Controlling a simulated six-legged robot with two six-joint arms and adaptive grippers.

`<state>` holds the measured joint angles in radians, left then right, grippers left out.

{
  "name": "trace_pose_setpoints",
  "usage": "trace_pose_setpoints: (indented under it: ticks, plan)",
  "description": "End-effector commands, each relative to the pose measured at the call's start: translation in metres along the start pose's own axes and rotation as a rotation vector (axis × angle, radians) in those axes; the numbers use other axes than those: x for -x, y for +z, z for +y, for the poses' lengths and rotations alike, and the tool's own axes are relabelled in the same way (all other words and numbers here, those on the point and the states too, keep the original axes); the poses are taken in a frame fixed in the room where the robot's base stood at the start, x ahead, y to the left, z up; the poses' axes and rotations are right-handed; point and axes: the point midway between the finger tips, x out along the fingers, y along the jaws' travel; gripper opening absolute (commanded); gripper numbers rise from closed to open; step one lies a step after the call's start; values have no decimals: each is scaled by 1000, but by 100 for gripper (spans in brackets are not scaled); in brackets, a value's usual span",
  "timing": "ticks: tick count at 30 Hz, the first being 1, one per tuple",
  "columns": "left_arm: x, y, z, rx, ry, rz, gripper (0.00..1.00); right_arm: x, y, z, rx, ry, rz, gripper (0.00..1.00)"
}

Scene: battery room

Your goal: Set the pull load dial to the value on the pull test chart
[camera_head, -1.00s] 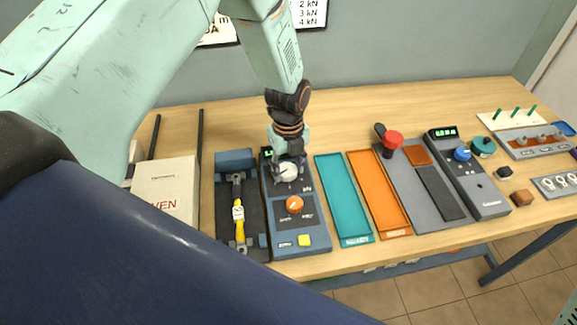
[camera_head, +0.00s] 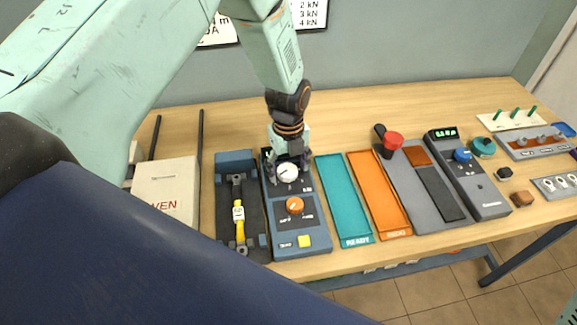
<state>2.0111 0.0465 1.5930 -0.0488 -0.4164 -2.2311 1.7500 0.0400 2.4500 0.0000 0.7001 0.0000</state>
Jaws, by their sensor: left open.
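The pull tester (camera_head: 312,233) is a blue-grey box at the middle left of the bench. It has a white dial (camera_head: 288,173), an orange dial (camera_head: 294,205) and a yellow button (camera_head: 304,241). My left gripper (camera_head: 288,166) points down over the white dial, its open fingers close around the dial's far side; whether they touch it I cannot tell. It partly hides the tester's display. A chart (camera_head: 310,14) on the wall is cut off at the top, with lines ending in "2 kN", "3 kN" and "4 kN". My right gripper is not in view.
A yellow cable piece (camera_head: 239,221) lies in a dark fixture (camera_head: 223,211) left of the tester. A teal tray (camera_head: 343,200) and an orange tray (camera_head: 378,193) lie to its right. A red knob (camera_head: 392,141) stands up farther right. Bare bench lies behind the trays.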

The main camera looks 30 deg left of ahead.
Motion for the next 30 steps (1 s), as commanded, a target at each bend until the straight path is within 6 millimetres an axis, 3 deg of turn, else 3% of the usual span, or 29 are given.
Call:
trace_pose_setpoints:
  ticks: [8,21,30]
  plan:
    - [11,0,-1,0,-1,-1,70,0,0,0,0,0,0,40]
    - [95,0,-1,0,-2,-2,70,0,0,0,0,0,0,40]
    - [119,0,0,0,1,1,70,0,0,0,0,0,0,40]
